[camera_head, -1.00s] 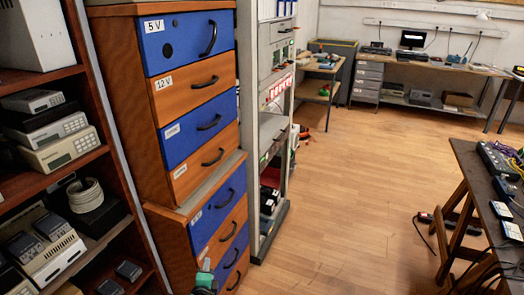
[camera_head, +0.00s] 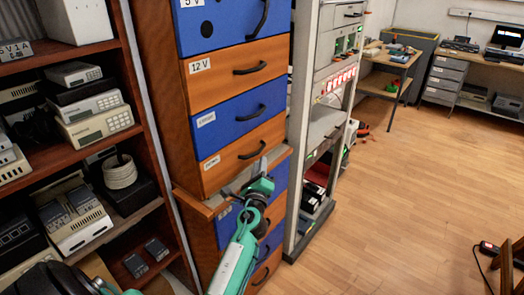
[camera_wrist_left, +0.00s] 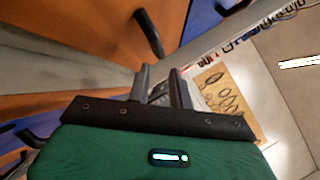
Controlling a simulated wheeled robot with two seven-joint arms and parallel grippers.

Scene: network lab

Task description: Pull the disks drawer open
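The upper drawer cabinet (camera_head: 155,100) has blue and orange drawers, all shut as far as I see. The labels below "12 V" are too small to read, so I cannot tell which drawer is the disks drawer. The lowest upper drawer (camera_head: 232,165) is orange with a black curved handle (camera_head: 252,151). My left gripper (camera_head: 258,172) is just below and in front of that handle. In the left wrist view its two grey fingers (camera_wrist_left: 162,84) are apart with nothing between them. A black handle (camera_wrist_left: 150,34) on an orange front is ahead of them, apart from them. My right gripper is out of view.
A lower drawer cabinet (camera_head: 204,240) stands under the upper one, partly hidden by my left arm. An equipment rack (camera_head: 303,130) stands close on the right. A shelf of devices (camera_head: 82,165) is on the left.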

